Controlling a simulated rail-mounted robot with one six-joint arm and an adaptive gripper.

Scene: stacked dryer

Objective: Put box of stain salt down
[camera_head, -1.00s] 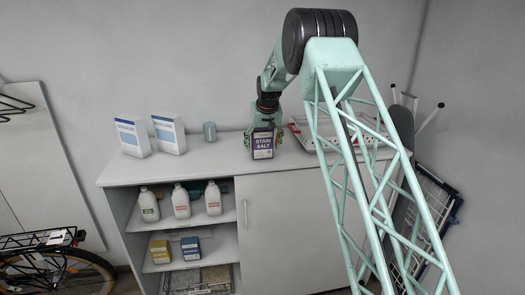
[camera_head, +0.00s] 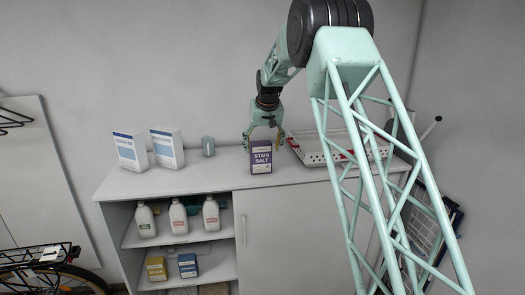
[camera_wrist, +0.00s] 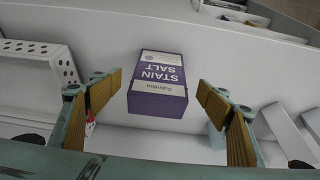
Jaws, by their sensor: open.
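The purple and white box of stain salt (camera_head: 261,158) stands upright on the white cabinet top (camera_head: 215,178). My gripper (camera_head: 263,138) is open just above and behind the box in the head view. In the wrist view, the box (camera_wrist: 157,88) shows between the two spread tan-padded fingers of my gripper (camera_wrist: 158,92), with a clear gap on each side. Neither finger touches it.
Two white-and-blue cartons (camera_head: 131,151) and a grey-blue cup (camera_head: 208,146) stand to the left on the cabinet top. A white perforated tray (camera_head: 310,155) lies close on the right. White bottles (camera_head: 178,217) and small boxes (camera_head: 188,266) fill the open shelves below.

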